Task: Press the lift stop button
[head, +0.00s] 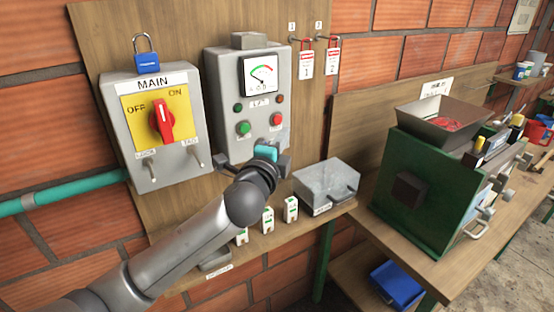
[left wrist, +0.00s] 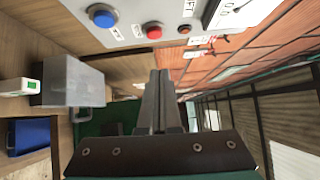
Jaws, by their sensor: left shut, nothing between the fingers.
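The grey lift control box (head: 222,95) hangs on the wooden board with a gauge, a green button (head: 243,128) and a red button (head: 277,119). Small label text is hard to read. My left gripper (head: 266,155) is in front of the box's lower edge, below the red button. The left wrist view shows its fingers (left wrist: 160,78) shut and empty, apart from the red button (left wrist: 153,30). A blue button (left wrist: 101,16) also shows there; my gripper seems to hide it in the head view. My right gripper is not in view.
The MAIN switch box (head: 155,125) with a blue padlock is at left. A grey metal box (head: 327,183) stands on the shelf right of my gripper. A green machine (head: 425,185) stands on the bench further right. Red tags (head: 306,62) hang above.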

